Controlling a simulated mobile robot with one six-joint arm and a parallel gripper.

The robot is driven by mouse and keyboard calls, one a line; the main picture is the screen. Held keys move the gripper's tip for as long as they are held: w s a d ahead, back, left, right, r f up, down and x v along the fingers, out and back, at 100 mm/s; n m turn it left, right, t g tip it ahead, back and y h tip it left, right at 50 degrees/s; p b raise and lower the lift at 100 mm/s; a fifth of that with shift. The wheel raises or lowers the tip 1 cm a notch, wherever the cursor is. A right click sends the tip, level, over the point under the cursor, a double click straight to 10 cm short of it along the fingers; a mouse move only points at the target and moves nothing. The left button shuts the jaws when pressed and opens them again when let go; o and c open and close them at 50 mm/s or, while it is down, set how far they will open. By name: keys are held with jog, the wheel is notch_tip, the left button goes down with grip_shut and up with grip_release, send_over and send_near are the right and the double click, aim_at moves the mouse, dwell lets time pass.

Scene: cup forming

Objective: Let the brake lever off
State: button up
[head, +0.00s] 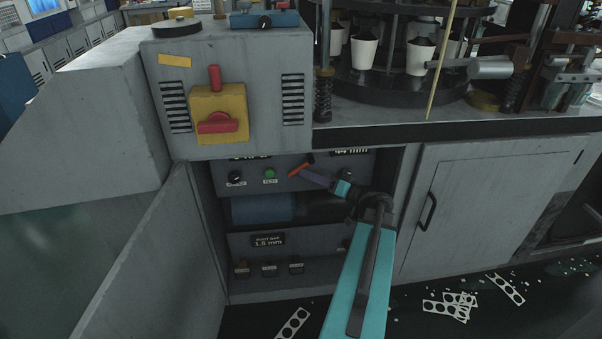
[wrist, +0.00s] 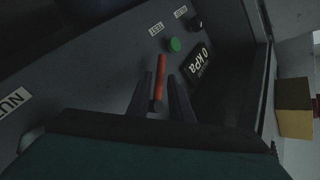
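A small red-orange lever (head: 300,165) sticks out from the panel inside the open cabinet. In the wrist view the lever (wrist: 161,72) runs upright with a dark lower end. I take it to be the brake lever; no label naming it is readable. My gripper (head: 311,174) reaches into the cabinet at the lever. In the wrist view my gripper (wrist: 161,92) has one dark finger on each side of the lever's lower part, with gaps visible. It is open, and I see no clear contact.
A green button (head: 269,173) and a dark knob (head: 236,178) sit left of the lever on the panel. A "0 kPa" display (wrist: 203,62) is nearby. The open cabinet door (head: 140,260) stands at left. A red rotary switch (head: 218,123) on yellow is above. Punched strips (head: 450,305) litter the floor.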

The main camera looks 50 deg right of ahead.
aim_at(299, 169)
jog(key=w, duration=0.3)
jog(key=shift+w+a, duration=0.3)
jog(key=shift+c, duration=0.4)
grip_shut()
jog(key=shift+a, duration=0.1)
